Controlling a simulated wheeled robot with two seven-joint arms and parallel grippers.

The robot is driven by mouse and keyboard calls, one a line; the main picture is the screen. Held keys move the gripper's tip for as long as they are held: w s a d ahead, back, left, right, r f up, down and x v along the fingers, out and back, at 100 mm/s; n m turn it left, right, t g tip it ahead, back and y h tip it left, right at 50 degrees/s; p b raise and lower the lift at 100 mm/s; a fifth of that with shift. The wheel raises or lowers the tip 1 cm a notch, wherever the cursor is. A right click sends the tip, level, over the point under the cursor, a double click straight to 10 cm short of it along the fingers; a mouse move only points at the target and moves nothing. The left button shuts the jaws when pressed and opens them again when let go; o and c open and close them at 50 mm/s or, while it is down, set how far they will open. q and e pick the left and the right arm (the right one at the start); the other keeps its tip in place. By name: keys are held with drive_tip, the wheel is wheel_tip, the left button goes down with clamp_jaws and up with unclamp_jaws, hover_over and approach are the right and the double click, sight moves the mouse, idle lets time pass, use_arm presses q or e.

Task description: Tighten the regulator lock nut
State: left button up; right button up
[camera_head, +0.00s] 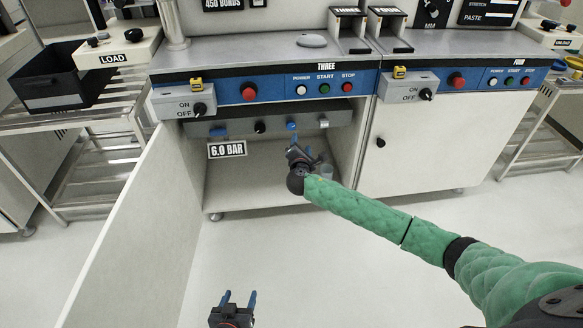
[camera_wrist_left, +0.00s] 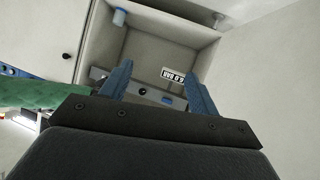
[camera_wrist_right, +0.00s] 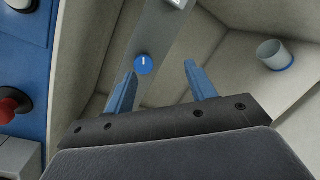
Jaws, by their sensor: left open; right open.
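The open cabinet of bonder three holds a grey rail (camera_head: 275,127) with a left blue knob (camera_head: 218,131), a black knob (camera_head: 260,127), a right blue knob (camera_head: 292,125) and a steel fitting (camera_head: 323,123). I cannot make out which part is the regulator lock nut. My right gripper (camera_head: 303,153) is open and empty inside the cabinet, just below the right blue knob. In the right wrist view a blue knob with a white mark (camera_wrist_right: 143,65) lies just beyond the open fingers (camera_wrist_right: 160,72). My left gripper (camera_head: 240,295) is open and empty, low in front of the cabinet.
A 6.0 BAR label (camera_head: 227,150) hangs under the rail. The open cabinet door (camera_head: 135,235) stands to the left of my left gripper. A cup-like part with a blue rim (camera_wrist_right: 273,54) sits inside the cabinet. The floor (camera_head: 330,265) in front is clear.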

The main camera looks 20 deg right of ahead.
sight(291, 128)
drive_tip(key=w+n+y, duration=0.1)
drive_tip(key=w+n, duration=0.1)
drive_tip(key=n, duration=0.1)
drive_tip(key=w+n+t+y, duration=0.1)
drive_tip(key=w+n, duration=0.2)
drive_tip(key=w+a+n+b, duration=0.1)
drive_tip(key=w+n, duration=0.1)
drive_tip(key=w, duration=0.1)
drive_tip(key=shift+w+n+y, duration=0.2)
drive_tip(key=shift+n+y, duration=0.2)
use_arm(q)
drive_tip(key=w+r+t+h, duration=0.1)
drive_tip(key=w+r+t, duration=0.2)
drive_tip(key=r+t, duration=0.5)
drive_tip(key=shift+w+a+r+t+h, duration=0.15)
drive_tip(key=shift+a+r+t+h, duration=0.2)
drive_tip(key=shift+r, duration=4.6)
use_arm(e)
drive_tip(key=shift+w, duration=0.4)
drive_tip(key=c, duration=1)
